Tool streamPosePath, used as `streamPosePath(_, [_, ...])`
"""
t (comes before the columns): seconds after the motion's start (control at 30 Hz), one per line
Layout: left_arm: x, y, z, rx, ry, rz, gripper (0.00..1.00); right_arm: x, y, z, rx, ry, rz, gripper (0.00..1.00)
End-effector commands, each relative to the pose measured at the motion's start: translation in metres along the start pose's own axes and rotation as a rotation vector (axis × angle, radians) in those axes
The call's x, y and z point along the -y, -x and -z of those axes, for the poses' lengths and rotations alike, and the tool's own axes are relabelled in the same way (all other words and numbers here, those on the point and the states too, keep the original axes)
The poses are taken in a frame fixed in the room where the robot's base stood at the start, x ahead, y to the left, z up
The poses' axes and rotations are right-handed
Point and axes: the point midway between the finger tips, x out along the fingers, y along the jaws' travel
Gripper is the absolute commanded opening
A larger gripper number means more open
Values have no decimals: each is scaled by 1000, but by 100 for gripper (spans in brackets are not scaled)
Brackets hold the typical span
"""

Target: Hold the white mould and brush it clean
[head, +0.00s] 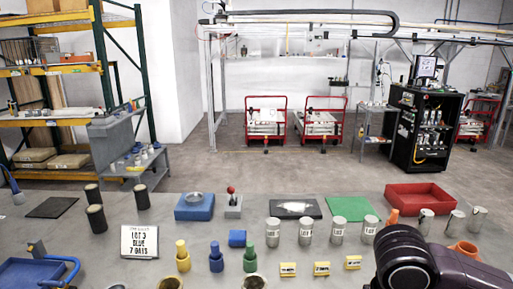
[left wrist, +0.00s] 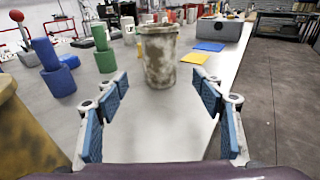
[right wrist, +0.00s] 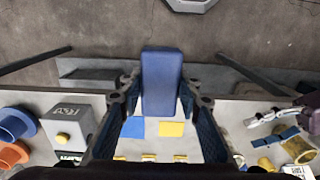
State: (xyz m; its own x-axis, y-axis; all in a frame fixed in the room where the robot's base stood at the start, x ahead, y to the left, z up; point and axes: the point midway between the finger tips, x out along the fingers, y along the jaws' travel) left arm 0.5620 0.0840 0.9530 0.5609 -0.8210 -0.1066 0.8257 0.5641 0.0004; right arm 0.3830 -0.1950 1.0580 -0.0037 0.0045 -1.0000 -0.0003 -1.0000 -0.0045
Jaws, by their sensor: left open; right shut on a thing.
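The white mould (left wrist: 157,55) is an upright, cup-shaped cylinder with brown dirt on its side and rim, standing on the grey table in the left wrist view. In the head view, a pale round rim with a dark inside (head: 253,282) at the bottom edge appears to be the same mould. My left gripper (left wrist: 165,115) is open and empty, with the mould ahead of it between the fingers' lines, apart from them. My right gripper (right wrist: 161,100) is shut on a blue block-shaped thing (right wrist: 161,75). Whether it has bristles cannot be seen.
A yellowish mould (left wrist: 22,135) stands close at the left of my left gripper. Blue (left wrist: 52,65) and green (left wrist: 103,50) pegs stand behind it. Several labelled metal cylinders (head: 306,231) stand mid-table. A grey box (right wrist: 70,125) and a blue sheet (right wrist: 133,127) lie below my right gripper.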

Motion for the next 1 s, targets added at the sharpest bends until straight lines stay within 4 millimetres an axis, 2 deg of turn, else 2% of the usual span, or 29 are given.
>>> streamPosePath(0.4, [0, -57, -2, 2, 1, 1, 63, 0, 5, 0, 0, 0, 0, 12])
streamPosePath(0.6, [0, -81, 2, 1, -1, 0, 63, 0, -10, 0, 0, 0, 0, 12])
streamPosePath(0.8, [0, -94, 0, 2, 0, 0, 63, 0, -14, 0, 0, 0, 0, 12])
streamPosePath(1.0, [0, -96, -1, 1, 1, 0, 63, 0, -14, 0, 0, 0, 0, 12])
